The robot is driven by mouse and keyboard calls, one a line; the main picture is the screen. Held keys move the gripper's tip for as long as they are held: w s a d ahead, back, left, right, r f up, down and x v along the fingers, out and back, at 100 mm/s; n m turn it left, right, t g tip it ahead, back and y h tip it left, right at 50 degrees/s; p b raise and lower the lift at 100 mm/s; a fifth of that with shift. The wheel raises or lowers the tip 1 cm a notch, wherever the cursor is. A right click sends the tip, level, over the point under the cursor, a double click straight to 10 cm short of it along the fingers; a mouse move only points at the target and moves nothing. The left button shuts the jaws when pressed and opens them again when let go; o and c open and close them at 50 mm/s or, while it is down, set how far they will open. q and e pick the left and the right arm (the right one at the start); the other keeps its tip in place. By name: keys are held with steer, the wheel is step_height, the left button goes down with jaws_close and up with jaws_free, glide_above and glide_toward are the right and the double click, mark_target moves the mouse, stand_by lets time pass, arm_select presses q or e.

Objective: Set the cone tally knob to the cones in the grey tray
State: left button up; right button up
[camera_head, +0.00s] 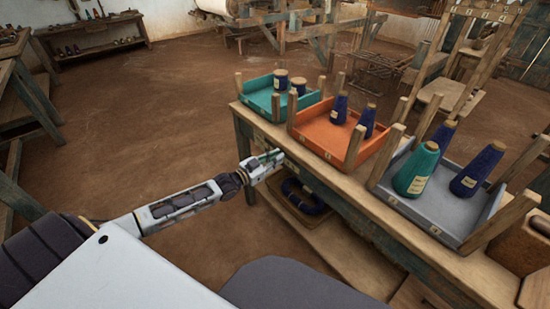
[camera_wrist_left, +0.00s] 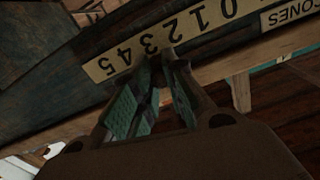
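The grey tray (camera_head: 445,211) is on the bench at right. It holds a green cone (camera_head: 415,170), a blue cone (camera_head: 478,168) and another blue cone (camera_head: 443,135) behind them, all upright. My left gripper (camera_head: 270,160) is at the bench's front, below the teal tray. In the left wrist view my left gripper (camera_wrist_left: 162,62) points at the number plate (camera_wrist_left: 138,50), which reads 0 to 5 upside down; its tips are near the 2 and 3. The fingers are a little apart. The tally knob is not clearly seen, so I cannot tell whether they grip it. My right gripper is not in view.
An orange tray (camera_head: 325,139) and a teal tray (camera_head: 262,98) with cones stand left of the grey one. Wooden posts rise at the tray corners. A lower shelf (camera_head: 335,245) holds a basket. The brown floor at left is clear.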

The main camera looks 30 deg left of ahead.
arm_select(q)
steer(key=o, duration=0.5)
steer(key=shift+r, duration=0.1)
steer(key=v, duration=1.2)
stand_by(1.1)
stand_by(0.7)
